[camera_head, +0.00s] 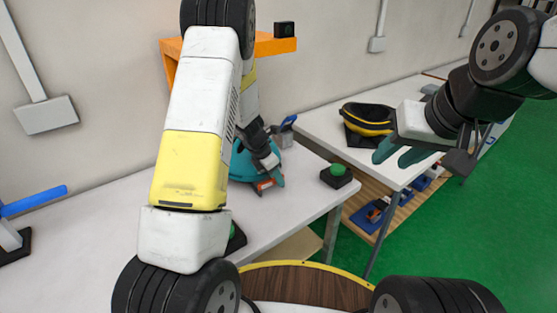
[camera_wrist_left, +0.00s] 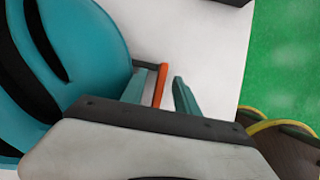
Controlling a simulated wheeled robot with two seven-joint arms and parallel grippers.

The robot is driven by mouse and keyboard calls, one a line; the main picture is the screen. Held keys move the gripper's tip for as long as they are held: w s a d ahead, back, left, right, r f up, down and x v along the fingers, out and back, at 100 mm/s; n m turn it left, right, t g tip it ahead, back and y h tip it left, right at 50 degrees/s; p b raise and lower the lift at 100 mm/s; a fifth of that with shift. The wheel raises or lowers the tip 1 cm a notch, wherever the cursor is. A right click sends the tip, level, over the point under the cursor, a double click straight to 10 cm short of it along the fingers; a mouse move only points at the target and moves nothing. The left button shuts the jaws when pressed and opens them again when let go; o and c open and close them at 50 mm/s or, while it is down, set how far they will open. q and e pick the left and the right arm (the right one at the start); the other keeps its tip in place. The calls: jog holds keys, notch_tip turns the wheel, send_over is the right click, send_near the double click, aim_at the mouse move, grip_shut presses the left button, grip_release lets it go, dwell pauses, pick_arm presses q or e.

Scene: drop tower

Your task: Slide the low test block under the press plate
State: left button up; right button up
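I cannot clearly identify the low test block or the press plate; my left arm hides part of the work table. My left gripper (camera_head: 268,181) is low over the table beside a teal helmet-like object (camera_head: 240,166). In the left wrist view, its teal fingers (camera_wrist_left: 160,90) are apart, with an orange-red bar (camera_wrist_left: 160,86) close to the left finger and a gap to the right finger. I cannot tell what the bar belongs to. The teal object (camera_wrist_left: 75,60) fills the wrist view's left side. My right gripper (camera_head: 398,154) is open and empty near the right table.
An orange frame (camera_head: 275,46) stands behind my left arm. A blue lever (camera_head: 35,201) is far left. A black-yellow helmet (camera_head: 366,124) rests on the right table (camera_head: 325,122).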

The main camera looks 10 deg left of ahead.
pick_arm(q)
jog(key=shift+d+f, duration=0.1)
jog(key=shift+f, duration=0.15)
grip_shut()
dwell(1.4)
